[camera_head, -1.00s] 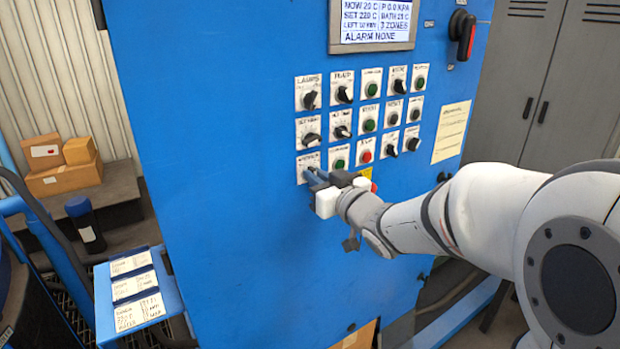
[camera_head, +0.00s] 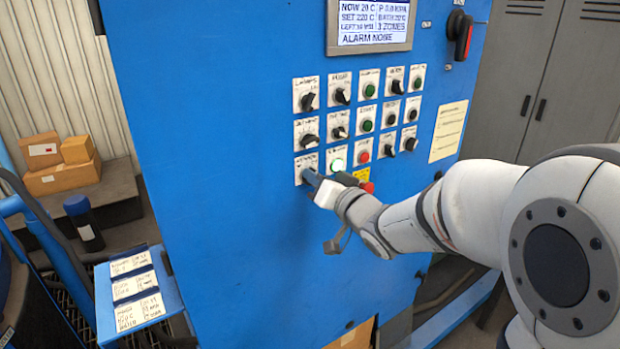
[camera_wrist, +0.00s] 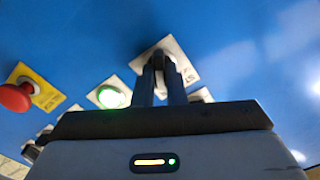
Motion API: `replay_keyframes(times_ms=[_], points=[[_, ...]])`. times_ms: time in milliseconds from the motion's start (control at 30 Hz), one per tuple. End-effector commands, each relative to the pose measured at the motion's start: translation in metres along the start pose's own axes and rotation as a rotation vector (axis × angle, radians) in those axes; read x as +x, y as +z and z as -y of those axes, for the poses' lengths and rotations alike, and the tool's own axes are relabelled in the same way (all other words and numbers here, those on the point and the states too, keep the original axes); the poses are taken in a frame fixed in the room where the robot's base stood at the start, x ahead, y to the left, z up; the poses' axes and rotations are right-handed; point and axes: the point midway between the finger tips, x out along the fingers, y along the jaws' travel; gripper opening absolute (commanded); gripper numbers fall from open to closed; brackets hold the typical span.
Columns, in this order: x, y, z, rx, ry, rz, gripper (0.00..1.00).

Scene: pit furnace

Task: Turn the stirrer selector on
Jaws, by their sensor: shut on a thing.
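The stirrer selector is a dark knob on a white label plate (camera_head: 301,161) at the lower left of the control grid on the blue panel. My gripper (camera_head: 308,176) is at this plate, shut on the knob, which its fingers largely hide. In the wrist view the two dark fingers (camera_wrist: 161,75) reach onto the white plate (camera_wrist: 183,66), close together around the knob. The plate's lettering is too small and covered to read. Just right of it a green button (camera_head: 337,164) is lit bright; it also glows in the wrist view (camera_wrist: 112,97).
Other knobs and buttons fill the grid above and to the right. A red emergency button (camera_wrist: 16,97) on a yellow plate is close by. A display (camera_head: 374,22) reads ALARM NONE. The panel left of the grid is bare. A label shelf (camera_head: 130,290) stands lower left.

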Motion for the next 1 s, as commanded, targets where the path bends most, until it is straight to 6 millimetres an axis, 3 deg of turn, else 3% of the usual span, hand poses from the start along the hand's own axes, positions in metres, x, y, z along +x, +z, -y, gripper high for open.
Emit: replay_keyframes(times_ms=[333,367,633,867,1000], points=[[-0.001,0.006,-0.002,0.007,0.005,0.012,0.0],[-0.001,0.006,-0.002,0.007,0.005,0.012,0.12],[0.0,0.003,-0.001,0.005,0.002,0.006,0.33],[-0.001,0.002,0.0,0.004,0.001,0.003,0.33],[-0.012,0.002,-0.001,0.004,0.002,0.0,0.33]])
